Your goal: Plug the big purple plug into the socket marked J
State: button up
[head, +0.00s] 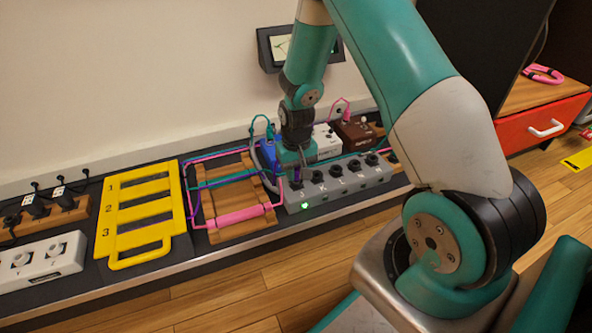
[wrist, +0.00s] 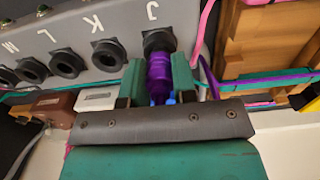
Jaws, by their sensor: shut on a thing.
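The big purple plug (wrist: 160,78) is held between the two green fingers of my gripper (wrist: 160,82) in the wrist view. Its front end meets the round black socket marked J (wrist: 158,38), in line with it; how deep it sits I cannot tell. In the head view my gripper (head: 296,165) points down at the left end of the grey socket box (head: 345,188), and only a sliver of purple shows there. Sockets K (wrist: 109,55) and L (wrist: 67,63) beside J are empty in the wrist view. A green light glows on the box front.
A wooden rack (head: 240,193) with pink, teal and purple cables stands left of the box. A yellow numbered frame (head: 143,212) lies farther left. Blue, white (head: 327,140) and brown (head: 357,135) pedals stand close behind the box. The floor in front is clear.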

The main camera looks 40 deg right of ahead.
jog(key=o, duration=1)
notch_tip(320, 180, up, 17)
jog(key=p, duration=1)
jog(key=shift+r, duration=0.2)
